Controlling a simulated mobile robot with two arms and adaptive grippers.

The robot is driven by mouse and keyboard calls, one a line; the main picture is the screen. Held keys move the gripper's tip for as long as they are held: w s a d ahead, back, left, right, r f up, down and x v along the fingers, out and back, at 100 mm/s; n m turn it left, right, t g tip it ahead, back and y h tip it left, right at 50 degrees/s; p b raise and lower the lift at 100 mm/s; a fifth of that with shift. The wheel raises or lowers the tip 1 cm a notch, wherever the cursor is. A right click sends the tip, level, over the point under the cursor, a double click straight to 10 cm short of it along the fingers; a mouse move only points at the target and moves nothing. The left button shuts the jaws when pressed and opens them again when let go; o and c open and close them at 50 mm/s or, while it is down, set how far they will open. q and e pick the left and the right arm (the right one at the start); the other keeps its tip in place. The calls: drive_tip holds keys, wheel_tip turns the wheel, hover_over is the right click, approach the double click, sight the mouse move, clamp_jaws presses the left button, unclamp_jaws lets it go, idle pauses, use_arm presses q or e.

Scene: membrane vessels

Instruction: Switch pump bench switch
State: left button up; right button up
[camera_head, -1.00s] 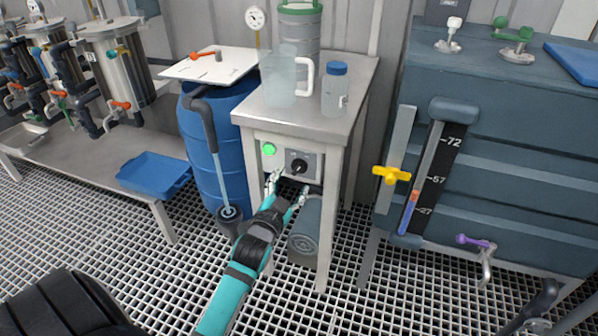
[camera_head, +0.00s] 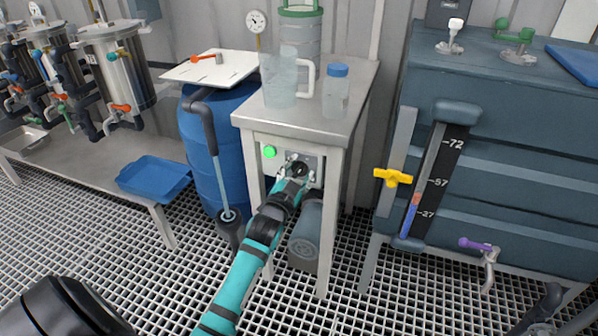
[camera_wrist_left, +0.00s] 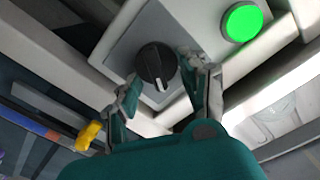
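The pump bench switch is a round black rotary knob (camera_head: 299,170) on a grey plate on the front of the small bench (camera_head: 330,125). In the left wrist view the knob (camera_wrist_left: 156,64) shows whole, with a pale mark on its edge. A lit green lamp (camera_head: 269,152) is beside it; it also shows in the left wrist view (camera_wrist_left: 241,22). My left gripper (camera_wrist_left: 161,83) is open, with one finger on each side of the knob's lower part. I cannot tell whether the fingers touch it. My right gripper is not in view.
A clear jug (camera_head: 280,82) and a blue-capped bottle (camera_head: 335,90) stand on the bench top. A blue barrel (camera_head: 228,185) is at its left, a grey cylinder (camera_head: 306,240) below. A large blue-grey tank (camera_head: 520,130) with a yellow valve handle (camera_head: 392,177) stands right.

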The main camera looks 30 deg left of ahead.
use_arm(q)
drive_tip(key=c, duration=0.4)
drive_tip(key=shift+p, duration=0.35)
drive_tip(key=shift+r+n+p, duration=0.1)
drive_tip(key=shift+n+p, duration=0.9)
drive_tip(key=shift+n, duration=0.1)
drive_tip(key=n+p, duration=0.3)
drive_tip(key=shift+s+a+n, duration=0.1)
drive_tip(key=shift+a+n, duration=0.15)
drive_tip(key=shift+n, duration=0.05)
drive_tip(key=n+p, duration=0.1)
drive_tip(key=n, duration=0.1)
drive_tip(key=n+p, duration=0.2)
drive_tip(key=shift+a+n, duration=0.2)
drive_tip(key=shift+n, duration=0.1)
drive_tip(key=shift+a+f+n, duration=0.1)
drive_tip(key=shift+f+n, duration=0.1)
drive_tip(key=shift+n, duration=0.6)
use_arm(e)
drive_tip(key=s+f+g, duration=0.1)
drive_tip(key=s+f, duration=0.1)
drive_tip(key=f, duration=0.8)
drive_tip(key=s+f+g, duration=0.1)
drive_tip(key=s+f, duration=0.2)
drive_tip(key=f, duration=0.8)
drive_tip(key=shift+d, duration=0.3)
use_arm(q)
drive_tip(key=o, duration=1.1)
